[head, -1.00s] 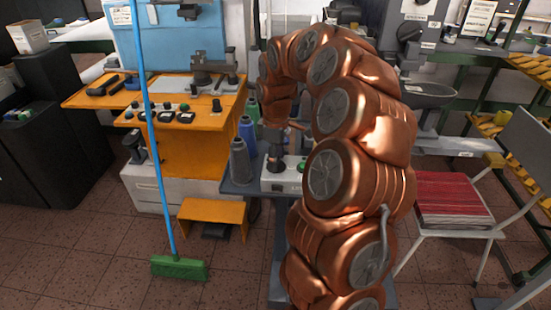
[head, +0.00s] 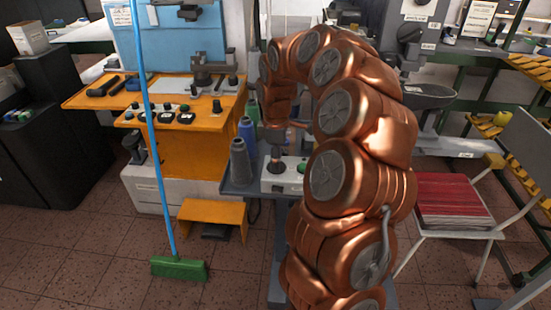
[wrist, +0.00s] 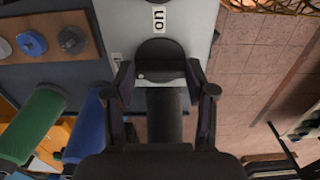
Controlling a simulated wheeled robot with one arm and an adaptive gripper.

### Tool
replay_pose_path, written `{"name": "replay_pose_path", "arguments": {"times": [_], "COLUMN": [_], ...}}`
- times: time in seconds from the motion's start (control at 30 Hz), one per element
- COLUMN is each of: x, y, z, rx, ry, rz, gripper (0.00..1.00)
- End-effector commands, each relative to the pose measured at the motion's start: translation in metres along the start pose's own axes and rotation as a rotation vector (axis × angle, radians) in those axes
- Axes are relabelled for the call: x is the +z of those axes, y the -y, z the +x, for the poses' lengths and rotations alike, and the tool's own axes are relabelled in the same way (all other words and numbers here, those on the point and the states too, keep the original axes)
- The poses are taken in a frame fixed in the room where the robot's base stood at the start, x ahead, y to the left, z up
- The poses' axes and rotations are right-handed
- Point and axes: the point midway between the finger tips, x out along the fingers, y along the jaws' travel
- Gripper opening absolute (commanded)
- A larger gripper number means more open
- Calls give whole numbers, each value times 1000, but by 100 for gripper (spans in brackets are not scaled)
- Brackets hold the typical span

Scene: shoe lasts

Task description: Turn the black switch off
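The black switch (wrist: 160,56) is a round dark knob on a light panel in the wrist view, beside a white label reading "on", seen upside down. My gripper (wrist: 159,75) is open, with one finger left and one right of the knob. Narrow gaps show between fingertips and knob; contact cannot be judged. A dark cylinder (wrist: 165,115) lies between the fingers, nearer the camera; what it belongs to is unclear. In the head view my gripper (head: 274,163) points down over the white box (head: 284,182), and the arm partly hides that area.
A green button (head: 301,166) is on the box's right. Thread cones stand beside it: grey (head: 240,161), blue (head: 246,130) and green (head: 253,109). An orange bench (head: 190,150) is to the left, with a green broom (head: 180,268) before it. A chair (head: 455,205) stands right.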

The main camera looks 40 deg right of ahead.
Motion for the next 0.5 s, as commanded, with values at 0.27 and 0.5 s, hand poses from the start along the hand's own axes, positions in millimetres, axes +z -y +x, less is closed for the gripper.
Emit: {"name": "replay_pose_path", "arguments": {"times": [0.27, 0.5], "x": [0, 0], "y": [0, 0], "z": [0, 0], "rx": [0, 0], "ry": [0, 0], "rz": [1, 1], "gripper": [79, 79]}}
